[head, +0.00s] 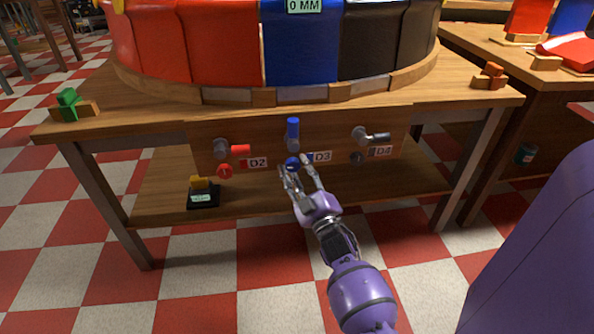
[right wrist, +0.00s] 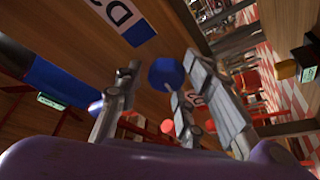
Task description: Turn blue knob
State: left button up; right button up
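The blue knob (head: 292,163) is a small round knob on the wooden front panel, beside the D3 label (head: 322,157) and below an upright blue lever (head: 292,130). My right gripper (head: 295,166) reaches up to the panel from below, its fingers apart on either side of the knob. In the right wrist view, the blue knob (right wrist: 166,75) shows between the fingertips of the open right gripper (right wrist: 163,70), with gaps at both sides. I cannot tell whether a finger touches it. My left gripper is not in view.
A red knob (head: 225,171) with a red lever (head: 240,150) is left of it, and a dark knob (head: 357,158) with a black lever (head: 377,137) is right. A black-based yellow block (head: 202,192) stands on the lower shelf.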

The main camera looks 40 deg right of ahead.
jog(key=shift+o, duration=0.2)
jog(key=shift+s+a+f, duration=0.15)
jog(key=shift+s+f, duration=0.1)
jog(key=shift+s, duration=0.15)
jog(key=v, duration=0.6)
jog(key=shift+s, duration=0.3)
